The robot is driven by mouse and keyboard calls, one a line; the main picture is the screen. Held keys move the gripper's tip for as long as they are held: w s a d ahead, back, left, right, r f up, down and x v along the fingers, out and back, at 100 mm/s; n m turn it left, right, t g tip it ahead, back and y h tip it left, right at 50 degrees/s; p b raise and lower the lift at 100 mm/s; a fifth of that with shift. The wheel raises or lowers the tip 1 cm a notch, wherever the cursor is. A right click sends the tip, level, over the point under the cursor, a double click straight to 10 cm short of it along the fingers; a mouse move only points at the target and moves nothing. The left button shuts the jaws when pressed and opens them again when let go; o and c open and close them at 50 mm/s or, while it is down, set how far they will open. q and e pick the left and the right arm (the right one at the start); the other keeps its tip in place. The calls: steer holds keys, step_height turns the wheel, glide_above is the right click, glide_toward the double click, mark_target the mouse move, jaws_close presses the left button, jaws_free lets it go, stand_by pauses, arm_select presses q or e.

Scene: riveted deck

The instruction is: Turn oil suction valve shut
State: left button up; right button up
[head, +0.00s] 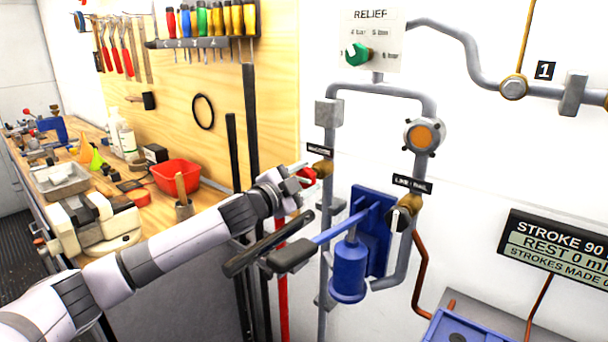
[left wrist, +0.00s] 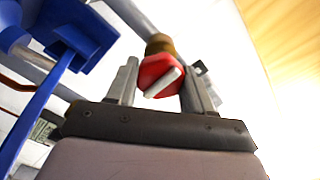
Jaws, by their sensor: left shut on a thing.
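The valve with a red handle (head: 306,174) sits on a brass body on the left grey pipe, just below a small black label (head: 320,149) whose text is hard to read. My left gripper (head: 299,177) reaches it from the left and is shut on the red handle. In the left wrist view the red handle (left wrist: 157,76), with a pale bar across its face, is between my two fingers (left wrist: 162,88). A second valve with a black handle (head: 399,219) sits on the right pipe under another label. My right gripper is not in view.
A blue hand pump (head: 348,273) with a blue lever (head: 340,228) and dark grip stands close below my left gripper. The relief panel (head: 373,40) has a green knob. A workbench with a red bin (head: 177,176) and a tool board stand at left.

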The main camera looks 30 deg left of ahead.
mark_target(303, 181)
arm_select(q)
steer(key=shift+m, duration=0.5)
steer(key=o, duration=1)
steer(key=shift+s+f, duration=0.1)
steer(key=shift+s, duration=0.4)
steer(key=s+b, duration=0.1)
steer(key=s, duration=0.3)
steer(key=shift+s+a+b, duration=0.2)
steer(key=shift+s+b, duration=0.2)
steer(key=shift+s, duration=0.65)
